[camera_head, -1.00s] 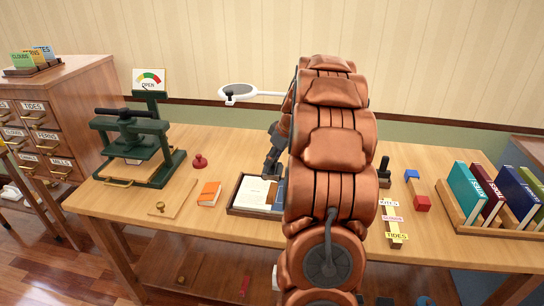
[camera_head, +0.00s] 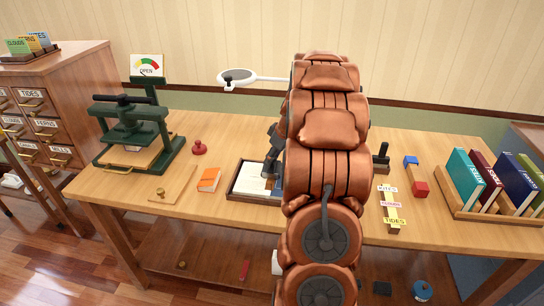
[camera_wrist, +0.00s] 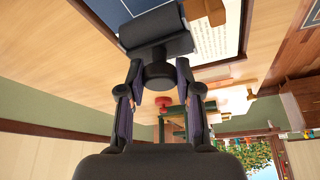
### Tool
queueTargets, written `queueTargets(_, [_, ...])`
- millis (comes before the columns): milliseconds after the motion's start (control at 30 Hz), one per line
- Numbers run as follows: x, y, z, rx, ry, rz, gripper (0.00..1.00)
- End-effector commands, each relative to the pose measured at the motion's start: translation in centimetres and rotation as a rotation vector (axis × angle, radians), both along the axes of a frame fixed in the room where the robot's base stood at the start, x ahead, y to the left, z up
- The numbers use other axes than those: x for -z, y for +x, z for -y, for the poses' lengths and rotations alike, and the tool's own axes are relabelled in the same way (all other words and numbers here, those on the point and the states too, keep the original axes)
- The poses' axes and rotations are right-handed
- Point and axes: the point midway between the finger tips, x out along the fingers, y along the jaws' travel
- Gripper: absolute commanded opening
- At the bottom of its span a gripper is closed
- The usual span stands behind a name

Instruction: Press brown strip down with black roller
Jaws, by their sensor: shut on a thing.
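My gripper (camera_wrist: 157,82) is shut on the black roller (camera_wrist: 155,30), gripping it at its round base end in the wrist view. The roller's dark cylinder lies across the top of that view, over the white page and blue cover of an open book (camera_wrist: 212,38). A brown strip (camera_wrist: 205,10) shows beside the roller on the page; whether they touch is unclear. In the head view the book (camera_head: 250,178) lies in a dark tray (camera_head: 233,193), and my arm hides the tray's right side. Only a dark part of my gripper shows there, left of the arm.
A green press (camera_head: 130,130) stands at the left of the table (camera_head: 180,215). A lamp-like magnifier (camera_head: 236,77) hangs behind. Label blocks (camera_head: 391,210) and a book rack (camera_head: 490,212) are at right.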

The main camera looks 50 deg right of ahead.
Motion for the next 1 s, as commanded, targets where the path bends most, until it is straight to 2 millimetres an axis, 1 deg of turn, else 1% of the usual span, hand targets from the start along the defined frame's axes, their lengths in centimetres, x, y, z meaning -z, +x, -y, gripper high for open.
queueTargets(467, [-0.01, 0.02, -0.04, -0.001, 0.000, 0.000, 0.06])
queueTargets(1000, [0.50, 0.01, -0.03, -0.001, 0.000, 0.000, 0.06])
